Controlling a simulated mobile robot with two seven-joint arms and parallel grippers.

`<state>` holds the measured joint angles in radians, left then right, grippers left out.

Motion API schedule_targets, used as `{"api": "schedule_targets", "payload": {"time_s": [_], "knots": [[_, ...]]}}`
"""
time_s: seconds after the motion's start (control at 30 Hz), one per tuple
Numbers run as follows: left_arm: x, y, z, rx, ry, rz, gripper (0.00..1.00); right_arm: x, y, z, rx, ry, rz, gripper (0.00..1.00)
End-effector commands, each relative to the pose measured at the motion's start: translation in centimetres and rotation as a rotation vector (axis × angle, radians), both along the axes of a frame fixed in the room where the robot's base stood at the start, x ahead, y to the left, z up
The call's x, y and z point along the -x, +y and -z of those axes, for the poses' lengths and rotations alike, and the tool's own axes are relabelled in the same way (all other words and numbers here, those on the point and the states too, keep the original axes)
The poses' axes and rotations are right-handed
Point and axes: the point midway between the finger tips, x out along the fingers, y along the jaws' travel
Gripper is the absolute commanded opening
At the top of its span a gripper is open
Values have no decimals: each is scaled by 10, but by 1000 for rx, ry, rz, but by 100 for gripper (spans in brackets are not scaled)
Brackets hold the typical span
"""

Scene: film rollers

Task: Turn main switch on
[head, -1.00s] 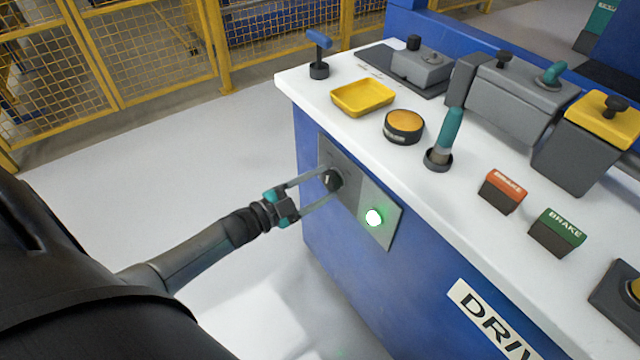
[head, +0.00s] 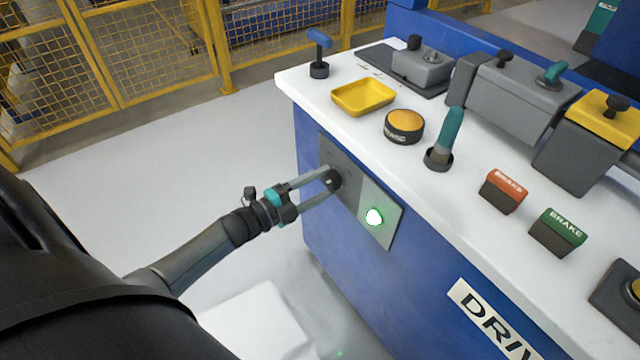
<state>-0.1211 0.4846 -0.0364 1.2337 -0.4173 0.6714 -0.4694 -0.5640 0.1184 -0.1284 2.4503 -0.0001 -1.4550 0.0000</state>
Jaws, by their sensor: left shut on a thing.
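The main switch (head: 333,180) is a small dark rotary knob on a grey plate (head: 351,172) on the blue side of the control desk. My left gripper (head: 330,182) is shut on the knob, with its two fingers on either side of it, so the fingers partly hide it. A round lamp (head: 374,217) on the same plate, to the right of the knob, glows white-green. My right gripper is not in view.
The white desk top (head: 352,118) carries a yellow tray (head: 363,97), a yellow round button (head: 404,123), a teal-handled lever (head: 448,140), and red (head: 503,190) and green (head: 558,231) brake blocks. A yellow mesh fence (head: 150,60) stands behind. The floor left of the desk is clear.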

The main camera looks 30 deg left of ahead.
Motion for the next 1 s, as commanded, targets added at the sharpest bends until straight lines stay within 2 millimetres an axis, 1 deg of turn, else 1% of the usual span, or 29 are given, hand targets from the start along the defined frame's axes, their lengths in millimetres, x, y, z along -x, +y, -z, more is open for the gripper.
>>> {"api": "schedule_targets", "payload": {"time_s": [0.27,0.3,0.53,0.57,0.83,0.97,1.0], "knots": [[0,1,1,-7,-1,0,8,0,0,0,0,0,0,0],[0,1,1,-7,-1,0,66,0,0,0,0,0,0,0],[0,0,0,-5,0,0,91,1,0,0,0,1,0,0],[0,0,0,-5,0,0,94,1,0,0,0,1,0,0],[1,1,0,-4,1,1,94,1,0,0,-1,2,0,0],[9,4,0,-3,3,0,94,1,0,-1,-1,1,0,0],[13,5,0,-4,4,-1,94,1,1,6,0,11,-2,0]]}}
